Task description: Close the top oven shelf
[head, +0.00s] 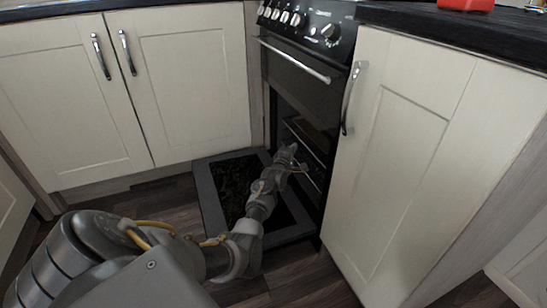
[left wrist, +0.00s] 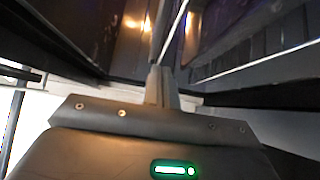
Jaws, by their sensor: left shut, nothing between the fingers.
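The black oven (head: 300,85) stands between white cupboards, with its lower door (head: 213,200) folded down flat near the floor. Shelf rails (head: 309,140) show inside the open cavity. The top shelf is partly hidden, and I cannot tell how far out it sits. My left gripper (head: 287,155) is at the cavity's opening, above the lowered door. In the left wrist view the left gripper (left wrist: 161,84) has its fingers together, with nothing between them. A thin metal shelf edge (left wrist: 255,57) runs to the right of the fingertips. I cannot tell whether they touch. My right gripper is not in view.
The upper oven door is shut, with a bar handle (head: 295,60) across it. A white cupboard (head: 400,150) with a metal handle stands close on the oven's right. White double cupboard doors (head: 130,95) are at the left. Wood floor (head: 150,205) lies around the lowered door.

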